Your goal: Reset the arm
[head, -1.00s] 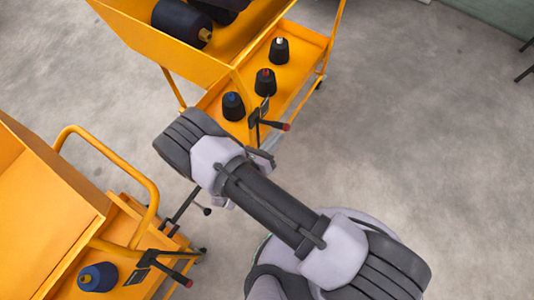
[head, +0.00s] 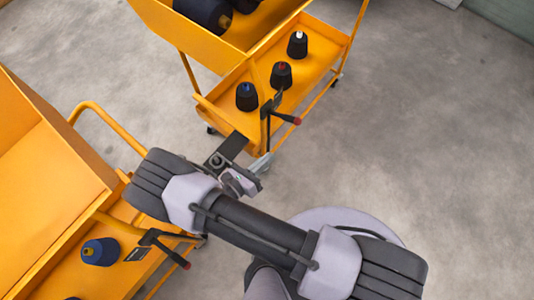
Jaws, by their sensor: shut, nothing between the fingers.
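My arm reaches from the lower right toward the middle of the head view, over the grey floor. My gripper (head: 262,166) is at its far end, partly hidden by my own wrist parts. It is shut, with nothing seen in it. It shows just below the far orange cart's front end, and I cannot tell how far above or beside the cart it is.
A far orange cart (head: 226,117) carries several dark yarn cones on its lower shelf and larger spools in its upper bin. The floor at right is clear.

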